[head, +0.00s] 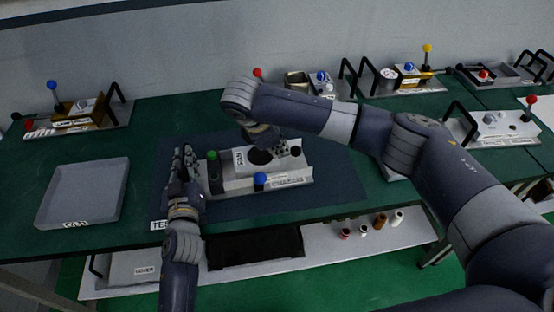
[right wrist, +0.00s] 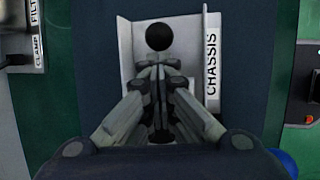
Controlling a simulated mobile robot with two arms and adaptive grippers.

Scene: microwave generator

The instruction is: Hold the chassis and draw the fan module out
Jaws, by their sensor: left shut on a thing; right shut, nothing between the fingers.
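The chassis (head: 285,182) is a pale metal frame with a CHASSIS label, lying on the dark mat; it also shows in the right wrist view (right wrist: 212,92). The fan module (head: 240,159), a light block labelled FAN with a dark round opening, sits in the chassis. A green knob and a blue knob stand at the chassis. My left gripper (head: 188,165) is shut at the chassis's left end; its exact grip is hidden. My right gripper (head: 280,146) is shut and empty, above the fan module's right part. In the right wrist view its fingers (right wrist: 160,76) point toward a black ball.
A grey tray (head: 82,193) stands on the left of the green bench. Stations with coloured knobs and black handles (head: 80,117) line the back. A shelf (head: 330,238) below the front edge holds small bottles (head: 380,222). The mat is clear in front of the chassis.

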